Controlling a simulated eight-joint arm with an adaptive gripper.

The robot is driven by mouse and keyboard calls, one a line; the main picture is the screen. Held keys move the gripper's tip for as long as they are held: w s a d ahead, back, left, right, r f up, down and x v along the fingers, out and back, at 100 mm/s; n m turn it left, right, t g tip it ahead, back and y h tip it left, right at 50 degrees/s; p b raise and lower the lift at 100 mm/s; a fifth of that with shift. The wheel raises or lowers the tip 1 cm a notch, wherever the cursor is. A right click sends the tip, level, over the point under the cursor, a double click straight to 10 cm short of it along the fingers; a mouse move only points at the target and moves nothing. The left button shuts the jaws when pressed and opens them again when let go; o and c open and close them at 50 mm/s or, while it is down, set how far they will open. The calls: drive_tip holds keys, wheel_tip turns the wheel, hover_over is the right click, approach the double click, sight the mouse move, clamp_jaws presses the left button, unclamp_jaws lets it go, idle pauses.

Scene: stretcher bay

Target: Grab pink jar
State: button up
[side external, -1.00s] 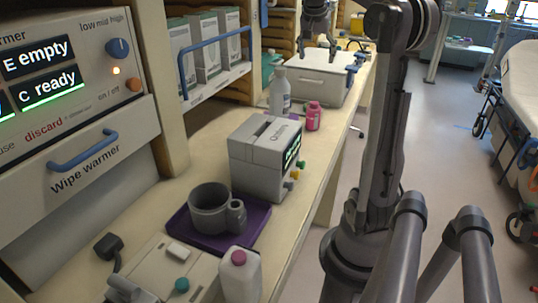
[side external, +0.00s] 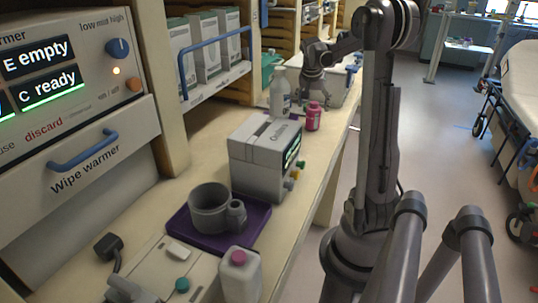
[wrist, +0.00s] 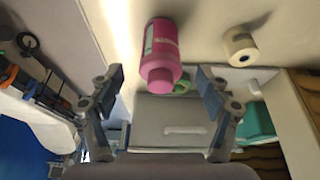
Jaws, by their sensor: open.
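The pink jar (side external: 314,116) stands upright on the counter, beside a white bottle (side external: 280,92). My gripper (side external: 314,98) is low, just behind the jar in the side view, with its fingers partly hidden. In the wrist view the pink jar (wrist: 162,50) lies between the lines of the two spread fingers, slightly ahead of the tips. My open gripper (wrist: 160,80) has a finger on each side, with visible gaps to the jar. I see no contact.
A white case (side external: 343,88) lies behind the jar. A grey boxy device (side external: 258,160) is in front of it, with a dark mug (side external: 212,208) on a purple tray (side external: 188,235) nearer. The counter's front edge is close on the jar's right.

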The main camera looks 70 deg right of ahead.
sight(313, 114)
drive_tip(key=shift+x, duration=2.85)
drive_tip(key=c, duration=1.4)
